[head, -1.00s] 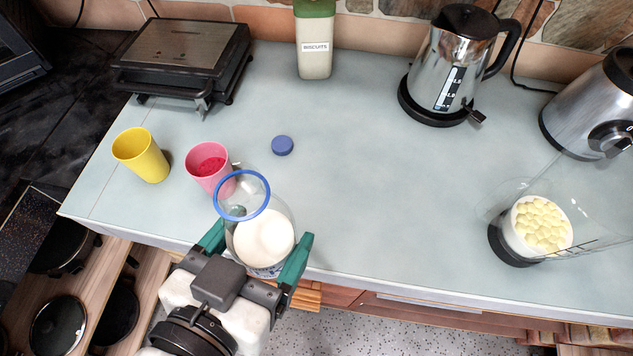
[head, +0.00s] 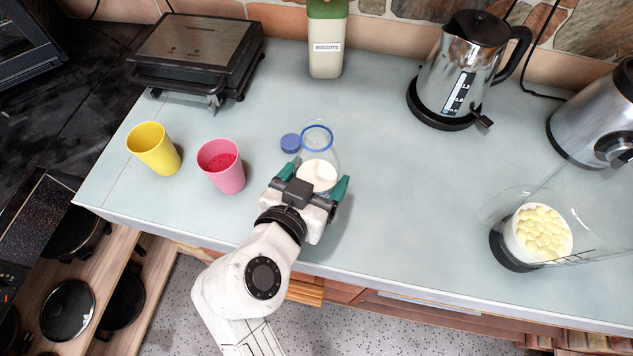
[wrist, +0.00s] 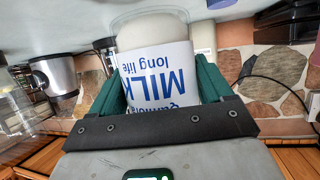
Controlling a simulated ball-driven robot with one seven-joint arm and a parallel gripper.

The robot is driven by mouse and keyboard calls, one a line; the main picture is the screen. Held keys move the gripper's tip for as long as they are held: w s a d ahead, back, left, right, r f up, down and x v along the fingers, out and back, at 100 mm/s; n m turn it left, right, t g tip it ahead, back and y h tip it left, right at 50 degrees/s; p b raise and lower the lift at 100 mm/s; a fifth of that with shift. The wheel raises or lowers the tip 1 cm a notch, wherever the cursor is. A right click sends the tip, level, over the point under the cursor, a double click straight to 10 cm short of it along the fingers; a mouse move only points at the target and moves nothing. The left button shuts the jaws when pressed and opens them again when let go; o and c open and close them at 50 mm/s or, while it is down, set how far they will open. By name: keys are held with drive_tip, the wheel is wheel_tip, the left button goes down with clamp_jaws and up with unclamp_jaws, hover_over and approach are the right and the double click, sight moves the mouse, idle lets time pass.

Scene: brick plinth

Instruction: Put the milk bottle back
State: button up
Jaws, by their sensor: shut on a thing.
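The milk bottle (head: 318,168) is clear glass with a blue rim and white milk inside, with no cap on it. It looks upright over the counter; its base is hidden, so I cannot tell whether it touches. My gripper (head: 315,181) is shut on it, with a green finger on each side. In the wrist view the bottle's white label with blue "MILK long life" lettering (wrist: 160,72) shows upside down between the fingers (wrist: 160,95). A blue cap (head: 290,143) lies on the counter just left of the bottle's neck.
A pink cup (head: 228,178) with red contents and a yellow cup (head: 153,150) stand to the left. A grill (head: 195,60), biscuits container (head: 326,60), kettle (head: 455,75) and blender jug with pale pieces (head: 540,235) stand around. The counter (head: 400,190) right of the bottle is clear.

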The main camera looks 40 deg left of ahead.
sight(316, 188)
drive_tip(key=shift+w+f, duration=0.1)
drive_tip(key=shift+f, duration=1.55)
drive_tip(key=shift+f, duration=0.2)
drive_tip(key=o, duration=1.5)
drive_tip(key=shift+o, duration=0.2)
drive_tip(key=shift+r, duration=0.1)
drive_tip(key=shift+r, duration=0.15)
drive_tip(key=b+v, duration=0.2)
drive_tip(key=v, duration=1)
